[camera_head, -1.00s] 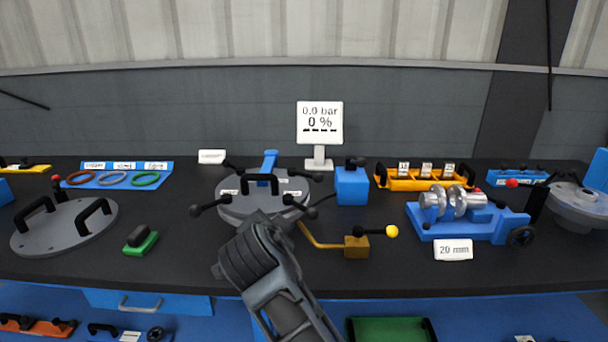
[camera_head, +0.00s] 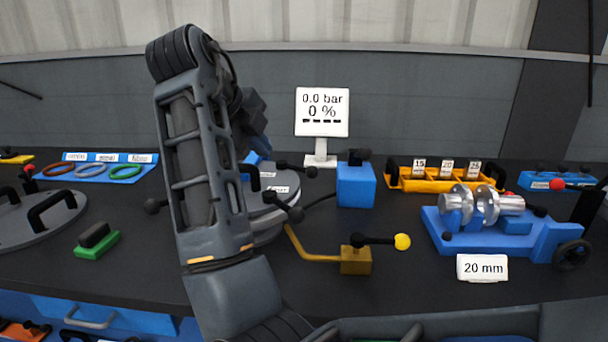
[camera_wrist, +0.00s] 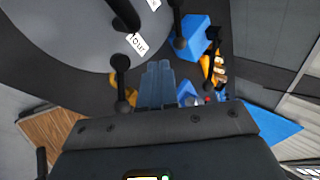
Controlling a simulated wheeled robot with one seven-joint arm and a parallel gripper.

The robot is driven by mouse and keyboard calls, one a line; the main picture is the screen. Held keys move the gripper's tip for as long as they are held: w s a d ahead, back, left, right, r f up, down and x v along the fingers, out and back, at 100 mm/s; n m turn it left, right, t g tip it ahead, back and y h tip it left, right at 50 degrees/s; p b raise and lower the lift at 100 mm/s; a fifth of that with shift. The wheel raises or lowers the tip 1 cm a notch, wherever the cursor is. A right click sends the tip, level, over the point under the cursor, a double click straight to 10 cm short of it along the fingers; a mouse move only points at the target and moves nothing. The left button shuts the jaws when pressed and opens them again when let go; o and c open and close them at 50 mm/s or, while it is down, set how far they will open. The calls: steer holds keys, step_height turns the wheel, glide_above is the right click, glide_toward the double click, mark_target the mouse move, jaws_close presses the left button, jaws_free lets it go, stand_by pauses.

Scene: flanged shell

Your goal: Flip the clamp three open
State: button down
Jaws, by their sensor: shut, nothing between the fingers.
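The grey flanged shell (camera_head: 262,228) stands on the bench, partly hidden behind my arm in the head view. Small white labels sit on the lid; I cannot tell which marks clamp three. In the wrist view the shell's disc (camera_wrist: 70,35) fills the upper left. My gripper (camera_wrist: 158,66) is shut and empty, its fingers beside a black ball-ended lever (camera_wrist: 122,80). Another lever (camera_wrist: 179,25) is up and right. Contact is unclear.
A blue block (camera_head: 356,186) stands right of the shell. A brass valve (camera_head: 355,261) with a yellow-tipped handle is in front. A display (camera_head: 322,112) reading 0.0 bar, 0 % stands behind. A blue fixture (camera_head: 500,232) with silver discs is at the right.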

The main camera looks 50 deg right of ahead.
steer(key=shift+w+d+f, duration=0.1)
steer(key=shift+d+f, duration=0.05)
steer(key=shift+d, duration=0.3)
glide_toward(294, 179)
steer(key=x, duration=0.4)
steer(key=shift+w+d+f, duration=0.1)
steer(key=shift+d+f, duration=0.05)
steer(key=shift+f, duration=0.25)
steer(key=shift+w+d+f, duration=0.1)
steer(key=shift+w+d, duration=0.05)
steer(key=shift+d, duration=0.45)
steer(key=shift+w+d, duration=0.15)
steer(key=shift+d, duration=0.4)
steer(key=shift+w+d+f, duration=0.15)
steer(key=shift+d, duration=0.5)
